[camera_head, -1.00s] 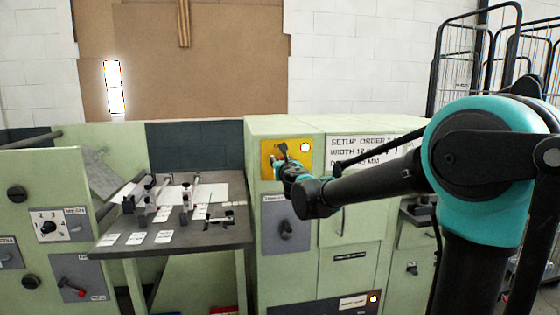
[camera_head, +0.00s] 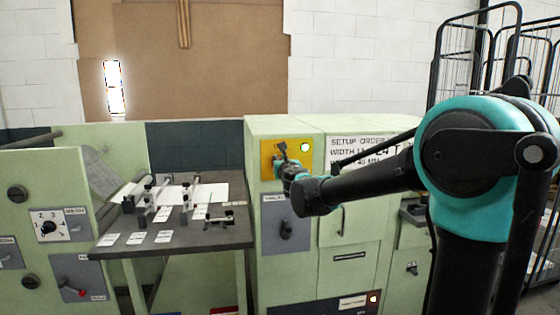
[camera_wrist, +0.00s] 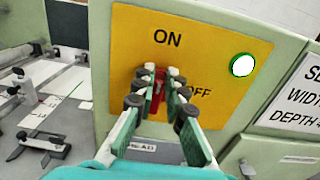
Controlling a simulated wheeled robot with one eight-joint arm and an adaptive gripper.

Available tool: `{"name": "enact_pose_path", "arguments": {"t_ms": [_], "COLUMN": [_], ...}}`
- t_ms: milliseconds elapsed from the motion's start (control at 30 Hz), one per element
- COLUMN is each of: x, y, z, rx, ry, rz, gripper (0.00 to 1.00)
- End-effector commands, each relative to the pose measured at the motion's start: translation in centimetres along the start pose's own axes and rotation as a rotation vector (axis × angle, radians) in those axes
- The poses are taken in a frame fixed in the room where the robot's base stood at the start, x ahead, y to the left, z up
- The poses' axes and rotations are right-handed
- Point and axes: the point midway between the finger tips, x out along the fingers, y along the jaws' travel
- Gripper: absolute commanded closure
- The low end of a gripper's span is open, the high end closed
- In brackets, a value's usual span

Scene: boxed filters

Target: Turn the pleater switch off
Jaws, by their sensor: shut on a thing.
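The pleater switch is a small red lever (camera_wrist: 156,94) on a yellow plate (camera_wrist: 203,48) marked ON at the top and OFF at the lower right. In the head view the yellow plate (camera_head: 269,148) is on the upper front of the green cabinet. My gripper (camera_wrist: 160,78) is shut on the red lever, with a finger on each side. In the head view my gripper (camera_head: 281,154) is in front of the plate and hides the lever. The fingers cover much of the lever, so its exact angle is hard to tell.
A round white lamp (camera_wrist: 242,65) glows on the plate, right of the switch. A setup order sign (camera_head: 345,143) is to the right, partly behind my arm. A grey switch panel (camera_head: 286,228) is below. A dark worktable (camera_head: 190,238) with fixtures stands left.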

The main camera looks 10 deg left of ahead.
Motion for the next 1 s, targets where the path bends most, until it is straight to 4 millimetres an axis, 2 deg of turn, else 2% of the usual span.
{"name": "enact_pose_path", "arguments": {"t_ms": [367,1000], "x": [0.0,0.0], "y": [-0.4,-1.7], "z": [0.0,-0.7], "rx": [0.143,0.732], "ry": [0.000,0.000], "rz": [0.000,-0.001], "gripper": [1.00,1.00]}}
